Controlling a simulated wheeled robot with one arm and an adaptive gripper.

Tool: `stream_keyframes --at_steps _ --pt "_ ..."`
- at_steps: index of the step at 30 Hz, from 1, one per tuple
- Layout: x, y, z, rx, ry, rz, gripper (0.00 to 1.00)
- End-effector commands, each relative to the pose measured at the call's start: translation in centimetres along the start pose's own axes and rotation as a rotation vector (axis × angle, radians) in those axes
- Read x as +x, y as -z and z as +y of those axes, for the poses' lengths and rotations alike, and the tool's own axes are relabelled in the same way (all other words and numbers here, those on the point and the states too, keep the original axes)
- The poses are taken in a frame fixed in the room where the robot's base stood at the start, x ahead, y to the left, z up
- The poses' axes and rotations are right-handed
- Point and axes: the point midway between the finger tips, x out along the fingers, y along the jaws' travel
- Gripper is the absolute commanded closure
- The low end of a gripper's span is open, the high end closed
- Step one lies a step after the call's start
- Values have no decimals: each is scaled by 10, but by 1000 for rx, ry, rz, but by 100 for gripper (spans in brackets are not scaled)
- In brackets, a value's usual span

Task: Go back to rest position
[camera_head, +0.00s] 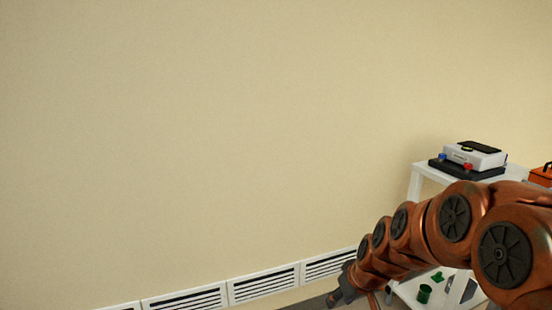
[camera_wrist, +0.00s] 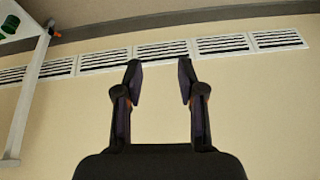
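My gripper (camera_wrist: 159,80) is open and empty in the wrist view, its two dark fingers apart with only the wall and wall vents behind them. In the head view my copper-coloured arm reaches in from the lower right. The gripper end (camera_head: 336,300) is small and dark there, at the bottom edge of the picture, low in front of the wall vents.
A white shelf unit (camera_head: 415,184) stands at the right against the beige wall (camera_head: 200,130). It bears a grey-and-black device (camera_head: 472,155), an orange box (camera_head: 541,176) and, lower, a green cup (camera_head: 424,293). White vents (camera_head: 263,285) line the wall's foot.

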Motion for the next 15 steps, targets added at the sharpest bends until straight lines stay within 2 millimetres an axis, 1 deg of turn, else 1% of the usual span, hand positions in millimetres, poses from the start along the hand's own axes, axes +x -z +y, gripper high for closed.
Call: stream_keyframes --at_steps 1,3,5,6,11,15 --pt "-28 -4 -11 5 6 -24 61" --pt "-53 -20 -25 22 17 -71 61" --pt "-73 -35 -35 36 21 -112 61" --pt "-88 -44 -41 47 22 -138 61" --pt "-144 -84 -61 98 10 -246 61" --pt "-193 -123 -76 152 -16 -345 61"
